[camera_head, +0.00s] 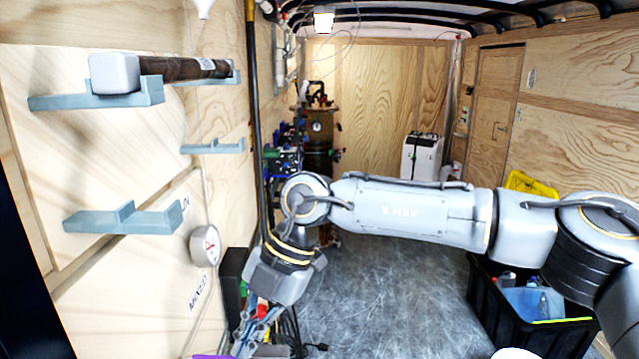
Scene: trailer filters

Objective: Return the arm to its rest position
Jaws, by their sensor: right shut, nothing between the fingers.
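My right arm (415,212) comes in from the right edge and reaches across the middle of the camera_head view at about mid height. Its wrist bends down at the left end. My right gripper (245,337) hangs below the wrist, near the left wall and low in the picture. Its fingers point down and are shut with nothing held. The fingertips are close to the bottom edge and partly mixed with clutter behind them. My left gripper is not in view.
Blue-grey brackets (124,219) stick out of the left wall; an upper pair carries a dark cylinder (178,68) with a white end. A round gauge (205,245) is on that wall. A black crate (523,335) stands below my right arm. The grey floor (400,300) between is clear.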

